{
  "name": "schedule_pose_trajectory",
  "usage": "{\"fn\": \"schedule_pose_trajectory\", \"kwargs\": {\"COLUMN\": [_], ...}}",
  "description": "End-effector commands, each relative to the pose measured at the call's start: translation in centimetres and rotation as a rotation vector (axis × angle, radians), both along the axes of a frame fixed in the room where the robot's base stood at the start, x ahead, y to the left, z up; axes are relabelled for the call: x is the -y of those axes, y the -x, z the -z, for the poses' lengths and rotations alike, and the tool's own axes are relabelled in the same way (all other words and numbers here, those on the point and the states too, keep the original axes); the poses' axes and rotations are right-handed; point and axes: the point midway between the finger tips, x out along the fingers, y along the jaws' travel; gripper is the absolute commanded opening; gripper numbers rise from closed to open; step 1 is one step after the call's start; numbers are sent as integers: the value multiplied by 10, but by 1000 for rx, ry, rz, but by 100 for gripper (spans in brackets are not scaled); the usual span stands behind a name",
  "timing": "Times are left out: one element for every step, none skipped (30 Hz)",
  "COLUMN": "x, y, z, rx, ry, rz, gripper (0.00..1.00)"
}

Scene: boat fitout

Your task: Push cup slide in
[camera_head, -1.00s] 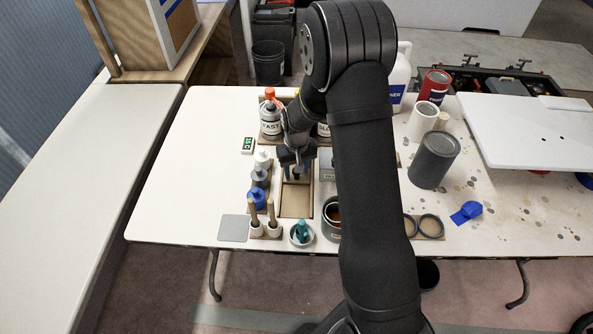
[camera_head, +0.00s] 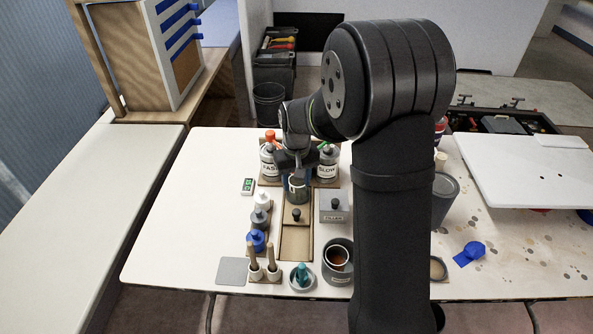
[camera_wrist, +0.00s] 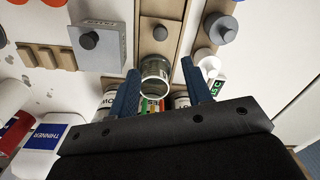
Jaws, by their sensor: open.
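The cup slide is a narrow wooden track (camera_head: 296,243) with a dark knob (camera_head: 296,214) on its sliding plate. In the wrist view the knob (camera_wrist: 160,33) is at the top middle. A small metal cup (camera_head: 298,194) stands at the far end of the slide; in the wrist view it (camera_wrist: 155,71) lies between the blue fingers. My gripper (camera_head: 296,181) is open around the cup, a finger on each side. I cannot tell whether the fingers touch it. My gripper hides the track's far end in the head view.
FAST (camera_head: 269,163) and SLOW (camera_head: 328,165) cans flank my gripper at the back. A grey filler box (camera_head: 334,207) stands right of the slide. Small bottles (camera_head: 259,220) line its left. A dark pot (camera_head: 338,262) is nearer. The table's left side is clear.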

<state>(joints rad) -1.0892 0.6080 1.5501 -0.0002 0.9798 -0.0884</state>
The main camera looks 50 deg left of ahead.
Motion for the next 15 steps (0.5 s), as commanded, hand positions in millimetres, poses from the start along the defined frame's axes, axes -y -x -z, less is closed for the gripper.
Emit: {"fn": "schedule_pose_trajectory", "kwargs": {"x": [0,-1,0,0,0,0,0,0,0,0,0,0,0,0,0], "y": [0,0,0,0,0,0,0,0,0,0,0,0,0,0,0], "z": [-10,-14,-20,-23,-26,-29,-31,-32,-34,-35,-35,-35,-35,-35,-35], "rx": [1,1,1,1,1,0,0,0,0,0,0,0,0,0,0], "ry": [-3,-3,-2,-2,-2,-1,0,0,0,0,0,0,0,0,0], "rz": [0,0,0,0,0,0,0,0,0,0,0,0,0,0,0], "gripper": [45,45,45,45,45,45,45,45,45,45,45,45,45,45,45]}}
